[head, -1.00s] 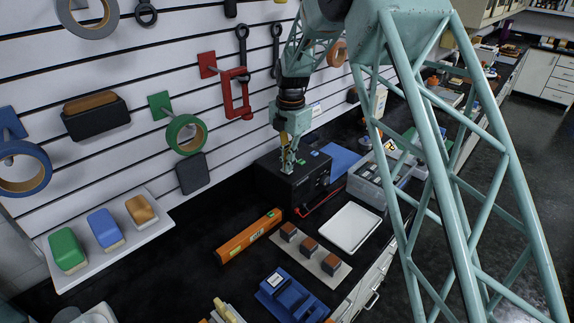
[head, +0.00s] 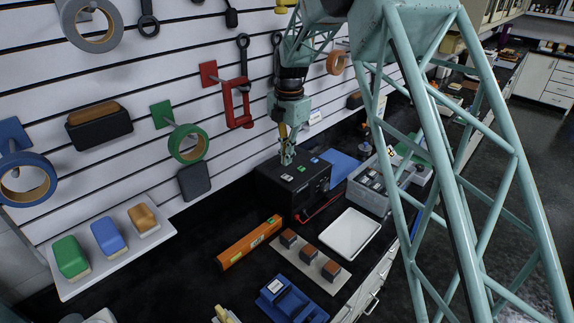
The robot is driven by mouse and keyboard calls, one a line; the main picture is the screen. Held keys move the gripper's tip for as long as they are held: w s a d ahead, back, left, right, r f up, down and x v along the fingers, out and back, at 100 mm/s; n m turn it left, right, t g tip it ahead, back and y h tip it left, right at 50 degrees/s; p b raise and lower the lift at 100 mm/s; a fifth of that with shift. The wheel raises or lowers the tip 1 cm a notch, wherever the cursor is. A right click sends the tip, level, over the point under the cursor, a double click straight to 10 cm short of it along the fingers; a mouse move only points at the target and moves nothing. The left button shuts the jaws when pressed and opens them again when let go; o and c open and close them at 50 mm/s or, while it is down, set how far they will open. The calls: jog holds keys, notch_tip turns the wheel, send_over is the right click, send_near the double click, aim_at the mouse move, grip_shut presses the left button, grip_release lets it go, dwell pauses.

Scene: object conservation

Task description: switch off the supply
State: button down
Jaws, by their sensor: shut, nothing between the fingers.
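The supply looks to be the black box (head: 272,187) on the dark bench against the slatted wall, with small green, blue and pale parts on its top and a front panel facing right. A red lead (head: 318,208) lies at its front. My gripper (head: 287,162) is shut and empty, pointing down just above the rear part of the box's top. Whether a fingertip touches the box is too small to tell. The switch and its state cannot be made out.
An orange level (head: 247,243), a pale board with several brown blocks (head: 331,267), a white tray (head: 350,233) and a blue holder (head: 290,297) lie in front. A grey bin (head: 371,200) stands to the right. A red clamp (head: 236,97) hangs on the wall behind.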

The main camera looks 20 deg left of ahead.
notch_tip(320, 180, up, 8)
jog(key=shift+w+a, duration=0.2)
jog(key=shift+a, duration=0.25)
jog(key=shift+r, duration=0.15)
jog(key=s+d+r+m+t+b, duration=0.1)
jog(key=s+d+r+m+b, duration=0.1)
jog(key=s+d+r+m, duration=0.35)
jog(key=s+d+r+m+b, duration=0.1)
jog(key=s+d+r+m, duration=0.15)
jog(key=d+r, duration=0.6)
jog(key=s+d+r+m+b, duration=0.3)
jog(key=s+d+m, duration=0.4)
jog(key=s+d, duration=0.75)
jog(key=s+d+f+m+t+b, duration=0.1)
jog(key=s+d+m, duration=0.35)
jog(key=s, duration=0.45)
jog(key=s+d+f+m+t+b, duration=0.1)
jog(key=s+d+m+b, duration=0.15)
jog(key=s+d, duration=0.45)
jog(key=s+d+f+m+b, duration=0.1)
jog(key=s+f+m, duration=0.3)
jog(key=s, duration=0.5)
jog(key=s+d+f+m+b, duration=0.1)
jog(key=s+d+f+m, duration=0.2)
jog(key=s, duration=0.6)
jog(key=shift+d+f+m+t+h, duration=0.2)
jog(key=shift+f+m+t+h, duration=0.15)
jog(key=shift+f+m, duration=0.25)
jog(key=shift+w+r, duration=0.1)
